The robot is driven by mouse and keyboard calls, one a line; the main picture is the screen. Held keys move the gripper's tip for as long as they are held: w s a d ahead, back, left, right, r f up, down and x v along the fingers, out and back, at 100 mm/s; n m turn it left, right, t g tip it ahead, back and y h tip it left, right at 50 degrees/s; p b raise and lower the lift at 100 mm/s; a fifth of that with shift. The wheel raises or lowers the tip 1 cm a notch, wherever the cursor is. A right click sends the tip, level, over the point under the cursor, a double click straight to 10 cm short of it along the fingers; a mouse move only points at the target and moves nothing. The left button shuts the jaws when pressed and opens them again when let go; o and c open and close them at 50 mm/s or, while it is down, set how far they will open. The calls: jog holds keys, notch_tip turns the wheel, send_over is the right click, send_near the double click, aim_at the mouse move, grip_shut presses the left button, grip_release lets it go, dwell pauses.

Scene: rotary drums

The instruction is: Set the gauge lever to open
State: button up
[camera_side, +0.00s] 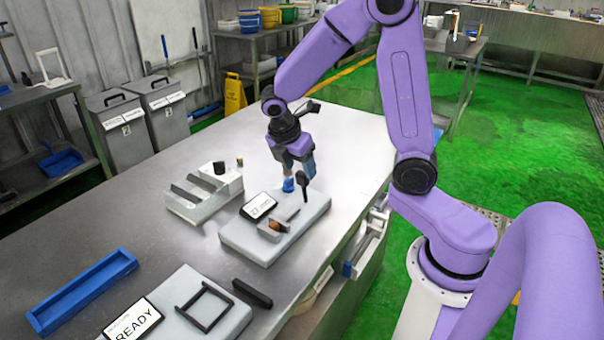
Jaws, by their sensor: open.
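The gauge stands on a grey block (262,245) at the middle of the table, with a small framed display (258,206) whose writing is too small to read. A black lever (304,187) with a rounded knob stands upright at the block's far right corner. My gripper (298,176) points down over that corner, with its blue fingertips open and close to the lever's knob. I cannot tell whether they touch the lever or stand around it. A small copper-coloured part (278,226) sits in a grey holder on the block.
A grey slotted fixture (205,193) with a black knob stands left of the gauge block. A blue tray (82,290), a panel reading READY (134,322), a black square frame (205,306) and a black bar (252,293) are at the front. The table's far part is clear.

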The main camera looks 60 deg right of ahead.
aim_at(302, 171)
jog(key=shift+x, duration=1.85)
grip_shut()
jog(key=shift+d, duration=0.15)
jog(key=shift+s+d+f+y, duration=0.15)
jog(key=shift+d+y, duration=0.6)
jog(key=shift+d, duration=0.6)
jog(key=shift+d+f+y, duration=0.15)
jog(key=shift+d+y, duration=0.6)
jog(key=shift+d, duration=0.55)
